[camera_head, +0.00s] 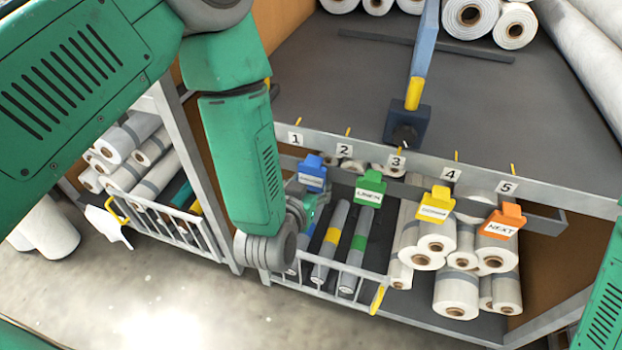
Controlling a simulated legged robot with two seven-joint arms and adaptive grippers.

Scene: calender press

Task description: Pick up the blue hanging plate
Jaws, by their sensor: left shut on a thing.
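The blue hanging plate (312,174) hangs at the rail below the number 1 and 2 labels, left of the other coloured plates. My left arm reaches down from the top left, and its wrist bends up toward the plate. My left gripper (306,196) is at the plate's lower part and is shut on it. The fingertips are small and partly hidden, so the exact contact is hard to see. My right gripper is out of view; only a green part of my right arm shows at the right edge.
Green (369,188), yellow (435,204) and orange (501,221) plates hang along the rail to the right. Below are wrapped rolls (456,295) and a wire basket (330,285) with striped tubes. A blue lever (422,50) stands on the dark tabletop (350,85).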

